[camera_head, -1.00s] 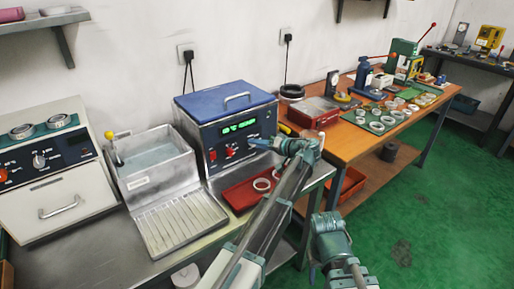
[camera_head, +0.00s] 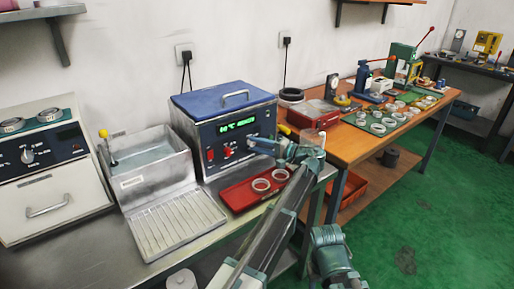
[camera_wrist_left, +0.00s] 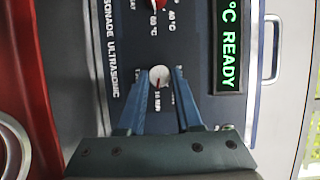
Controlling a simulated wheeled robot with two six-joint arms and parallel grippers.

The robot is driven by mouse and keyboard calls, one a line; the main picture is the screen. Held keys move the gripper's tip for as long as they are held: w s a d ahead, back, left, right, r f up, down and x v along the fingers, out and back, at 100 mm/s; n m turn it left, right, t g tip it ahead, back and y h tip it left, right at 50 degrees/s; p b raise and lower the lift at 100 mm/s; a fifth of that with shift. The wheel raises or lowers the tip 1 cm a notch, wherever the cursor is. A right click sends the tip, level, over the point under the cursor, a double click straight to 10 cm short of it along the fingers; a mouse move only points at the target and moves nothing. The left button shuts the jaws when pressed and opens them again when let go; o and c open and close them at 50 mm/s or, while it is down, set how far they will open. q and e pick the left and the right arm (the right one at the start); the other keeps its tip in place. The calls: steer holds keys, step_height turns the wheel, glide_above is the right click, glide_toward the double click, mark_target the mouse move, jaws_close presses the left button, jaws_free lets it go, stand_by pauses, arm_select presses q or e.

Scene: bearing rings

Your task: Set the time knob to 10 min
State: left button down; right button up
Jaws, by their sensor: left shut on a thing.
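The time knob (camera_wrist_left: 159,76) is a small pale round knob on the dark front panel of the blue-lidded ultrasonic cleaner (camera_head: 222,112). In the left wrist view a thin reddish mark shows at its lower edge, towards a label ending in MIN whose number is too small to read surely. My left gripper (camera_wrist_left: 160,82) has its two blue fingers shut on the knob, one on each side.
A red knob (camera_wrist_left: 157,4) and a green READY display (camera_wrist_left: 229,45) are on the same panel. A red tray (camera_head: 238,199) with metal rings lies in front of the cleaner, below my left arm. A steel basin (camera_head: 150,165) stands to the left.

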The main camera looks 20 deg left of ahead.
steer(key=shift+f, duration=0.1)
stand_by(0.4)
arm_select(q)
steer(key=c, duration=0.6)
jaws_free()
steer(key=shift+d, duration=0.15)
arm_select(e)
steer(key=shift+d, duration=0.15)
